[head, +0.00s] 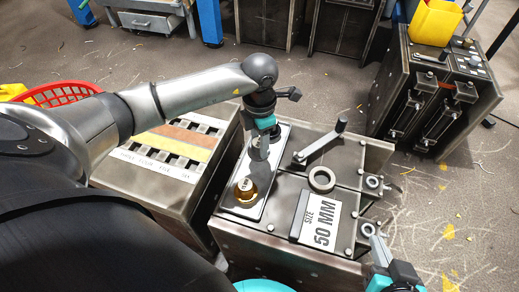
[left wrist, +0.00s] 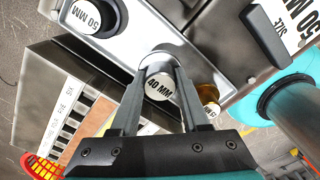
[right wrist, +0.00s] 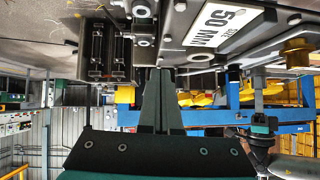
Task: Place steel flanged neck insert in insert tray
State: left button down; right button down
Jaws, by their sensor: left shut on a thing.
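My left gripper (head: 262,138) is over the insert tray (head: 274,150) on the machine top. In the left wrist view its fingers (left wrist: 160,88) are shut on the steel flanged neck insert (left wrist: 159,86), which has a white "40 MM" label. The insert is at the middle of the tray (left wrist: 128,48); I cannot tell whether it is seated or just above it. A black "50 MM" insert (left wrist: 92,17) sits at one tray end, and a brass insert (head: 245,188) at the other. My right gripper (head: 376,255) is to the right of the machine, its fingers (right wrist: 160,98) together and empty.
The machine top carries a crank handle (head: 322,142), a steel ring (head: 321,179) and a "SIZE 50 MM" sign (head: 318,218). A cabinet with coloured strips (head: 172,145) stands at left. A red basket (head: 62,93) is behind my left arm. Another cabinet (head: 432,95) stands at right.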

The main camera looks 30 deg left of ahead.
pick_arm(q)
jog(key=shift+f+b, duration=0.35)
jog(key=shift+f, duration=0.5)
jog(key=shift+f+b, duration=0.3)
jog(key=shift+f, duration=0.35)
pick_arm(e)
jog(key=shift+w+a+r+t+y, duration=0.25)
jog(key=shift+a+t+y, duration=0.15)
jog(key=shift+a+t, duration=0.3)
jog(key=shift+w+a+r+t+y, duration=0.1)
jog(key=shift+a+r+t+y, duration=0.1)
jog(key=shift+a+t+y, duration=0.35)
jog(key=shift+a, duration=0.1)
pick_arm(q)
jog(key=shift+f, duration=0.15)
jog(key=shift+c, duration=2)
grip_release()
pick_arm(e)
jog(key=shift+a+r, duration=0.1)
